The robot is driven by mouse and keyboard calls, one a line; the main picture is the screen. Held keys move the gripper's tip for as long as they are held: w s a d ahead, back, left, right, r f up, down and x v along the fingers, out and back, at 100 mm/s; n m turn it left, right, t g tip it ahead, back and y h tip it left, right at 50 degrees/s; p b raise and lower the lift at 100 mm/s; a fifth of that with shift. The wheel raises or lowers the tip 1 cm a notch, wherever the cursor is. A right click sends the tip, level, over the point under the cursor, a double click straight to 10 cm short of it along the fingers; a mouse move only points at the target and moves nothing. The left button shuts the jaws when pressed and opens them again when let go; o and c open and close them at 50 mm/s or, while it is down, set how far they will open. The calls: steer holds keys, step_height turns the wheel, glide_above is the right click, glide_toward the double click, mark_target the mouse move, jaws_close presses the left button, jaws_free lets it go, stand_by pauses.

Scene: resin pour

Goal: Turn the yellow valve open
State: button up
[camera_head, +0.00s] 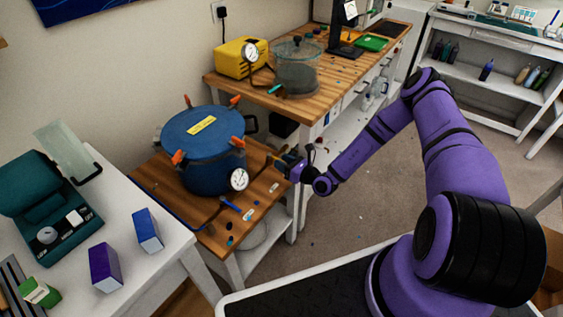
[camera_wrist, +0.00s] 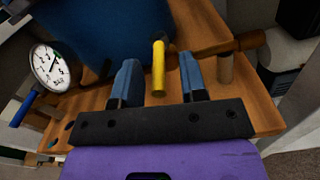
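The yellow valve handle (camera_wrist: 159,68) is a short upright bar on the side of the blue pressure pot (camera_wrist: 105,35). In the wrist view it lies between the two blue fingers of my gripper (camera_wrist: 159,76), with a gap on each side. My gripper is open. In the head view the pot (camera_head: 213,165) stands on a low wooden bench, and my gripper (camera_head: 283,162) is at its right side. The yellow valve is too small there to make out clearly.
A pressure gauge (camera_head: 239,179) and a blue handle (camera_head: 230,203) are at the pot's front. Orange clamps (camera_head: 178,157) ring its lid. A taller wooden workbench (camera_head: 325,95) stands behind. A white table (camera_head: 165,262) with boxes is at the left.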

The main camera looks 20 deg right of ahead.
steer(key=shift+w+a, duration=0.25)
steer(key=shift+w, duration=0.05)
steer(key=shift+c, duration=0.2)
jaws_close()
steer(key=shift+d, duration=0.1)
